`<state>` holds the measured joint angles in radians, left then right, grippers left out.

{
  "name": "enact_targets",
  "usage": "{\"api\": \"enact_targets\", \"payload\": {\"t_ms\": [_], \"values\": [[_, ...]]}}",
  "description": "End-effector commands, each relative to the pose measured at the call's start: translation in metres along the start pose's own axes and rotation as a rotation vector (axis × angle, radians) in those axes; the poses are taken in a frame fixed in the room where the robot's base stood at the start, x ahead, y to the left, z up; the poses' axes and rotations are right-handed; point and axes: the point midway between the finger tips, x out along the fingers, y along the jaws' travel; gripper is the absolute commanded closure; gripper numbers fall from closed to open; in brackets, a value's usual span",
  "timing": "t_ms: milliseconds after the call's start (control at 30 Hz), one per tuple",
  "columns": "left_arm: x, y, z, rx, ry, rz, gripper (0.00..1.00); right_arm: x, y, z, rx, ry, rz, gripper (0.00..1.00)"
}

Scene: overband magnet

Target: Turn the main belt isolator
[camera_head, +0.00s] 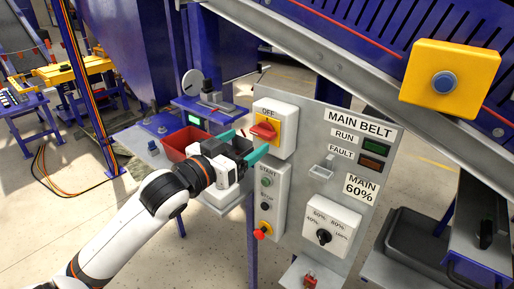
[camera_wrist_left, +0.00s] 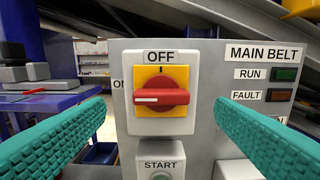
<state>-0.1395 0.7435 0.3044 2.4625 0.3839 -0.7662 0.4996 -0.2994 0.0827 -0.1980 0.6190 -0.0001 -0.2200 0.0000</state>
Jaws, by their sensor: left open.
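The main belt isolator (camera_head: 264,131) is a red rotary handle on a yellow plate, in a white box at the top left of the grey panel. In the left wrist view the red handle (camera_wrist_left: 161,96) lies horizontally, its white mark at the left end, with the OFF label above and a partly hidden ON label at the left. My left gripper (camera_head: 243,145) is open, with teal fingers just in front and to the left of the isolator. In the left wrist view its fingers (camera_wrist_left: 160,130) stand on either side of the handle, apart from it. My right gripper is not in view.
Below the isolator is a start/stop box (camera_head: 268,200) with a red knob. The panel (camera_head: 322,175) also carries RUN and FAULT lamps and a speed dial (camera_head: 323,236). A red bin (camera_head: 184,145) stands behind my left arm. A sloping conveyor frame (camera_head: 330,60) crosses above.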

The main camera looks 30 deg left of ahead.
Motion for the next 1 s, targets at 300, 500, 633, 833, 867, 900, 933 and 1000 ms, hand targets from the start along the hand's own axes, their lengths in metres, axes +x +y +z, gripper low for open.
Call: {"api": "enact_targets", "payload": {"t_ms": [300,500,633,833,867,900,933,1000], "values": [[0.045,0.001,0.005,-0.003,0.001,0.001,0.22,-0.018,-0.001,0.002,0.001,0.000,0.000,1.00],[0.052,0.000,0.003,-0.001,0.002,0.001,0.22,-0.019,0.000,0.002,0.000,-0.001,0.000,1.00],[0.052,0.000,0.002,-0.001,0.002,0.001,0.22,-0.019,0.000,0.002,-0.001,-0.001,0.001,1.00],[0.052,0.000,0.002,-0.001,0.003,0.001,0.45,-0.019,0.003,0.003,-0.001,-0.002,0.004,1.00],[0.051,0.000,0.002,-0.001,0.003,0.001,0.50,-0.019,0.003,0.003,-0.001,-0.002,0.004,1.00],[0.051,0.000,0.002,-0.001,0.003,0.000,0.56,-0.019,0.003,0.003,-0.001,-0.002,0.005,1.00],[0.051,0.000,0.002,-0.001,0.002,0.000,0.61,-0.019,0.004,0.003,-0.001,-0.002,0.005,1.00],[0.051,0.000,0.002,-0.001,0.003,0.000,0.67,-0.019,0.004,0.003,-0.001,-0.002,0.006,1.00]]}}
